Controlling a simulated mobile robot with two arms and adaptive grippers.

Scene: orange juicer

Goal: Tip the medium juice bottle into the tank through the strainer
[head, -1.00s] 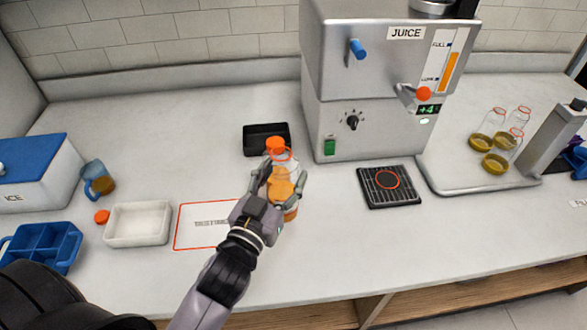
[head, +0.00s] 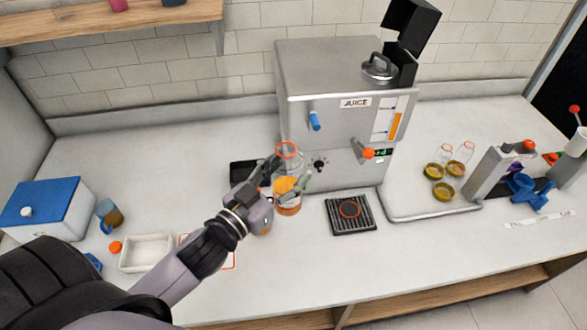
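The clear bottle of orange juice (head: 288,191) has an open neck with a red ring and is upright in front of the juicer (head: 335,125). My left gripper (head: 290,176) has its fingers on either side of it and appears shut on it. Some orange (head: 265,229) shows below the gripper; I cannot tell what it belongs to. The juicer's top has a raised black flap (head: 411,22) and a silver domed part with a handle (head: 379,67). The inside of the tank and any strainer are hidden. My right gripper is not in view.
A black tray (head: 243,173) lies behind the gripper, and a drip grate (head: 349,214) is to the right. A shelf (head: 110,20) hangs upper left.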

